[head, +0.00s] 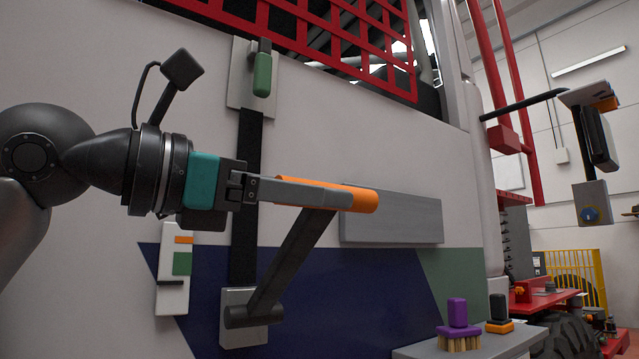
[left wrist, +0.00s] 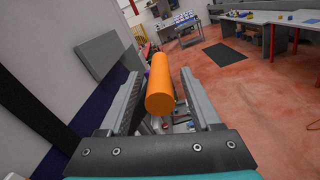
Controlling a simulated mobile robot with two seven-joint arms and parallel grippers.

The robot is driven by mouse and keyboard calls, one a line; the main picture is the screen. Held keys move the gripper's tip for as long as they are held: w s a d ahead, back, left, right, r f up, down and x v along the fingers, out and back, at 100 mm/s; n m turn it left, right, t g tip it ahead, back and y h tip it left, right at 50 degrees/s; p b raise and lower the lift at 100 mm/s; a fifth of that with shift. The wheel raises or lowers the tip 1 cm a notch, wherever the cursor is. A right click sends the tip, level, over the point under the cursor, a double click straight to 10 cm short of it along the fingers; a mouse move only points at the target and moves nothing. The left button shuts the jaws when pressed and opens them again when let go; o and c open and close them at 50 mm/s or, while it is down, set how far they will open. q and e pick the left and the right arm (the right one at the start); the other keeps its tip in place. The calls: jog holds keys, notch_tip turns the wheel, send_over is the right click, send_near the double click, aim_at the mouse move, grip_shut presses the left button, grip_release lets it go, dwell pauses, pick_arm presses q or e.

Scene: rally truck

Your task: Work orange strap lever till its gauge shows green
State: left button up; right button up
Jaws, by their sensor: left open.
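The orange strap lever handle (head: 362,201) sits on a dark arm (head: 292,262) that rises to the right from a pivot at the lower end of the black strap (head: 245,200). My left gripper (head: 345,198) is open around the handle. In the left wrist view the handle (left wrist: 160,84) lies between the two spread fingers (left wrist: 161,76), with a gap seen on each side. The gauge (head: 172,299) is a pale plate with an orange band above a green band; a short dark mark sits below the green. My right gripper is out of view.
A grey block (head: 395,217) is fixed on the truck side just behind the handle. A green-handled fitting (head: 262,75) is at the strap's top. A purple brush (head: 458,322) stands on a grey ledge at lower right. The wrist view shows open floor (left wrist: 245,90) and workbenches beyond.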

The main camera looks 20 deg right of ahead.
pick_arm(q)
jog(key=shift+w+d, duration=0.25)
jog(key=shift+d, duration=0.45)
jog(key=shift+c, duration=0.3)
grip_shut()
dwell(0.7)
